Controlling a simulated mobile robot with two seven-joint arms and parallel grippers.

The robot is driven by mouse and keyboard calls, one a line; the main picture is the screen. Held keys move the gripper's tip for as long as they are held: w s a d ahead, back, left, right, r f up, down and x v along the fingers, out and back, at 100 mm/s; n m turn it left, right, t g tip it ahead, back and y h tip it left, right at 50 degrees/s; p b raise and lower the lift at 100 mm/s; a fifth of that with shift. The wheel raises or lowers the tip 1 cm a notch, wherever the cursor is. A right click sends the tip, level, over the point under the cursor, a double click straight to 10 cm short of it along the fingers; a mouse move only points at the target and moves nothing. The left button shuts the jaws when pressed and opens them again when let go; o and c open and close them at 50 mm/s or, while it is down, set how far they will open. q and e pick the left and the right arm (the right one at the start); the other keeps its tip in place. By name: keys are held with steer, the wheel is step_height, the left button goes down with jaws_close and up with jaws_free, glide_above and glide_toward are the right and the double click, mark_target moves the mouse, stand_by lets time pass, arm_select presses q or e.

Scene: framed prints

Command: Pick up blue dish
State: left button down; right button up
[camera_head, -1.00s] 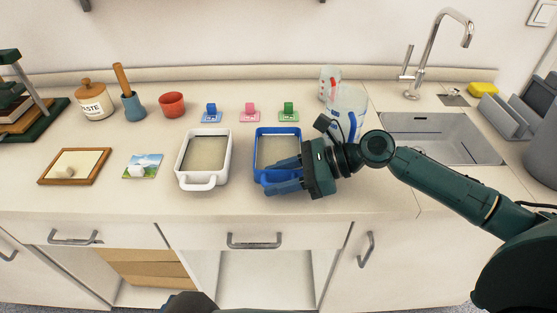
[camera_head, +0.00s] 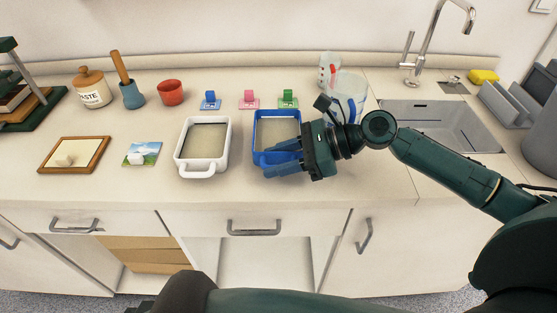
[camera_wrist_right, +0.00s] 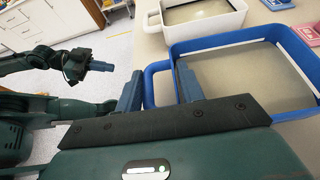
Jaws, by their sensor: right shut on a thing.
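The blue dish (camera_head: 256,150) is a rectangular tray with a pale, sandy-looking filling, right of a white dish on the counter. It also shows in the right wrist view (camera_wrist_right: 230,40). My right gripper (camera_head: 282,158) is at its near side, and in the right wrist view its fingers (camera_wrist_right: 158,88) are on either side of the blue handle, shut on it. The fingers and hand hide part of the dish's near right side. I cannot tell whether its base touches the counter. My left gripper (camera_wrist_right: 88,65) shows small in the right wrist view, away from the dish; its opening is unclear.
The white dish (camera_head: 185,165) stands close left of the blue one. Blue, pink (camera_head: 249,99) and green card stands are behind. Clear containers (camera_head: 347,92) stand behind my right wrist, near the sink (camera_head: 440,120). A framed board (camera_head: 74,155) and picture card (camera_head: 141,153) lie left.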

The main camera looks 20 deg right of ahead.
step_height(320, 180, up, 9)
steer(key=p, duration=0.1)
steer(key=shift+f, duration=0.15)
stand_by(0.4)
